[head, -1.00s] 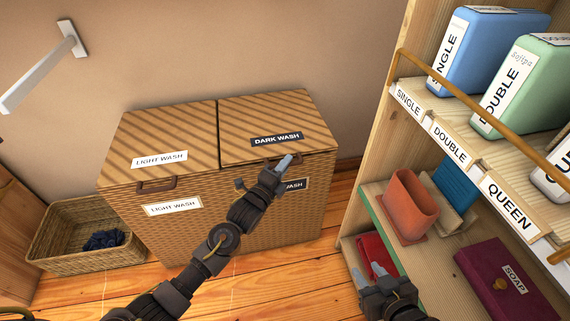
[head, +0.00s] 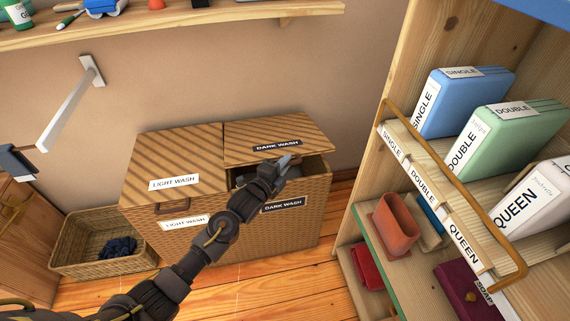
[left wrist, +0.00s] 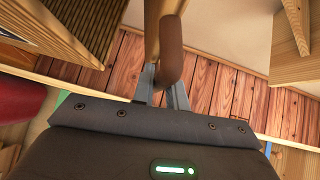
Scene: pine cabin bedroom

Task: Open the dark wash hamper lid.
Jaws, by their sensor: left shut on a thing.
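The wicker hamper (head: 225,243) stands against the wall with two striped lids. Its dark wash lid (head: 275,131), on the right, is tilted partly up, with a dark gap between its front edge and the hamper body. A DARK WASH label shows on the lid and another on the front. The light wash lid (head: 183,153), on the left, lies closed. My left gripper (head: 286,163) is at the dark lid's front edge. In the left wrist view my left gripper (left wrist: 164,88) is shut on the brown handle (left wrist: 171,50). My right gripper is out of view.
A wooden shelf unit (head: 385,75) with bedding packs (head: 454,103) and a terracotta pot (head: 395,224) stands close on the right. A low basket (head: 75,255) with dark cloth sits left of the hamper. A wall shelf (head: 230,14) runs above.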

